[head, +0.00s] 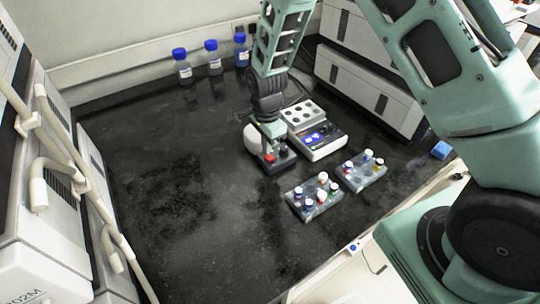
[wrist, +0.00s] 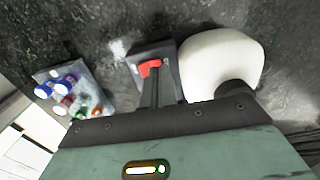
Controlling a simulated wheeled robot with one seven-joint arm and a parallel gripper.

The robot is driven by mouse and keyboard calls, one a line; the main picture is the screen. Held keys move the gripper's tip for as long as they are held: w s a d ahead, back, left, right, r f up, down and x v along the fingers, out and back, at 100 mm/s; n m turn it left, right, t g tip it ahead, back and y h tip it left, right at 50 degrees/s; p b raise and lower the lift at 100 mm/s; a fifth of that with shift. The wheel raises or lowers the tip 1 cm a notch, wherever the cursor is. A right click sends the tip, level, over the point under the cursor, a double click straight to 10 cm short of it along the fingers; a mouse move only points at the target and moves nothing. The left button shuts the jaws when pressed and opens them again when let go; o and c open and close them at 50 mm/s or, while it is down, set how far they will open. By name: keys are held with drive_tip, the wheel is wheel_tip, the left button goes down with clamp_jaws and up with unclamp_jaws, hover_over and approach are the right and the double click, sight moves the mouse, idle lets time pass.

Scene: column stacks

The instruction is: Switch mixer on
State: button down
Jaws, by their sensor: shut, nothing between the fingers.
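The mixer has a white rounded body (head: 251,138) and a dark base with a red switch (head: 269,158). In the wrist view the white body (wrist: 222,60) is right of the red switch (wrist: 150,67). My gripper (head: 279,153) is over the mixer's dark base, close beside the red switch. Its fingers (wrist: 152,84) are shut with nothing between them. In the wrist view the fingertips overlap the lower edge of the red switch. I cannot tell whether they touch it. The gripper and wrist hide part of the mixer in the head view.
A block device with a blue-lit panel (head: 321,142) stands just right of the mixer. Two racks (head: 298,210) (head: 345,184) with capped vials stand nearer. Several blue-capped bottles (head: 214,62) are at the back. White machines (head: 370,90) stand at right. The bench at left is clear.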

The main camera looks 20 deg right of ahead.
drive_tip(key=shift+r+p, duration=1.45)
drive_tip(key=shift+r, duration=0.6)
drive_tip(key=shift+s+a+r, duration=0.15)
drive_tip(key=shift+a+r, duration=0.05)
drive_tip(key=shift+r, duration=0.05)
drive_tip(key=s+a+r+n+y, duration=0.1)
drive_tip(key=s+a+r+n, duration=0.45)
drive_tip(key=r, duration=0.25)
drive_tip(key=s+r+n, duration=0.5)
drive_tip(key=s+n, duration=0.4)
drive_tip(key=s, duration=0.2)
drive_tip(key=s+r+n, duration=0.6)
drive_tip(key=s+n, duration=0.3)
drive_tip(key=s, duration=0.2)
drive_tip(key=shift+s+a+r, duration=0.15)
drive_tip(key=shift+r, duration=0.15)
drive_tip(key=shift+a, duration=0.1)
